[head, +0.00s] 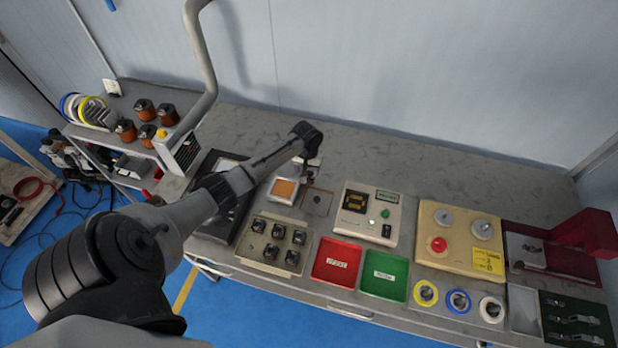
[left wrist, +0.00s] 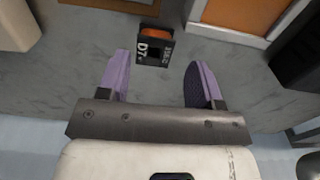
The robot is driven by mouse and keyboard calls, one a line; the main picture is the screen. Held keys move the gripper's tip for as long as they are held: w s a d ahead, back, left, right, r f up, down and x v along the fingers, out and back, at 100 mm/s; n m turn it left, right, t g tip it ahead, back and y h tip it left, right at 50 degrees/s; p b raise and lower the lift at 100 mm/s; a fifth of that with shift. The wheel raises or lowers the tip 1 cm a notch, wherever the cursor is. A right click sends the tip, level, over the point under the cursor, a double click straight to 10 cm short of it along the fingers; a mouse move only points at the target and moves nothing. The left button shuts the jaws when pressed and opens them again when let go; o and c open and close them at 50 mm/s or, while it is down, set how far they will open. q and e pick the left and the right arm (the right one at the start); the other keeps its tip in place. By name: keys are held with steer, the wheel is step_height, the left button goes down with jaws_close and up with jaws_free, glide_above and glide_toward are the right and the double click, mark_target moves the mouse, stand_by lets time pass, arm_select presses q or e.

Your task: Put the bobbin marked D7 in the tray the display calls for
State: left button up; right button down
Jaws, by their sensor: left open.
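A black bobbin marked D7 (left wrist: 153,50) with an orange winding shows in the left wrist view. My left gripper (left wrist: 160,72) is open, its two purple fingers on either side of the bobbin's near end with gaps. In the head view my left gripper (head: 307,168) points down at the back of the bench, and I cannot make out the bobbin there. A red tray (head: 316,272) and a green tray (head: 366,288) stand at the front, each with a white label I cannot read clearly. The small green display (head: 387,196) is too small to read. My right gripper is not in view.
A holder (head: 246,256) with several dark bobbins stands left of the red tray. A cream panel with knobs (head: 432,244) and tape rolls (head: 458,301) are to the right. An orange-topped fixture (head: 284,188) is close to my left gripper. The bench's back strip (head: 420,165) is clear.

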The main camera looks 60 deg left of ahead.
arm_select(q)
step_height(320, 180, down, 4)
steer(key=shift+f+b, duration=0.1)
steer(key=shift+b, duration=0.25)
steer(key=shift+c, duration=0.3)
steer(key=c, duration=0.8)
steer(key=shift+c, duration=0.2)
